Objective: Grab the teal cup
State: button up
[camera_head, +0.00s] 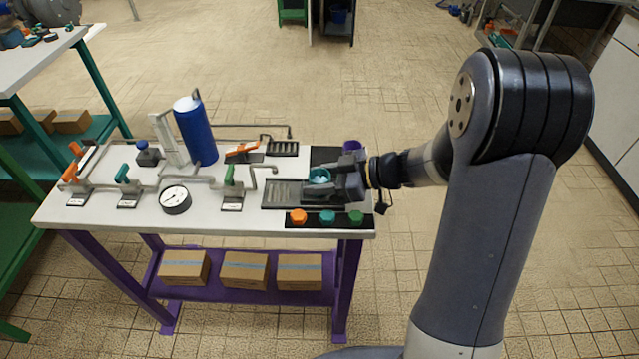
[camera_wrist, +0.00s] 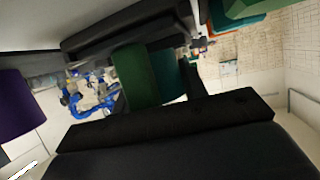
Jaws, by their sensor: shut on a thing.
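The teal cup (camera_head: 319,174) stands at the right end of the white workbench, at the dark grated tray, with something pale showing inside it. My gripper (camera_head: 326,179) reaches in from the right, its fingers on either side of the cup and shut on it. In the wrist view the cup (camera_wrist: 145,75) is a green-teal shape between the two dark fingers. Its lower part is hidden by the fingers, so I cannot tell whether it touches the tray.
A purple cup (camera_head: 352,146) stands just behind my gripper and shows in the wrist view (camera_wrist: 17,105). A gauge (camera_head: 174,199), valves and a blue tank (camera_head: 195,130) stand left.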

jog(key=shift+c, duration=1.1)
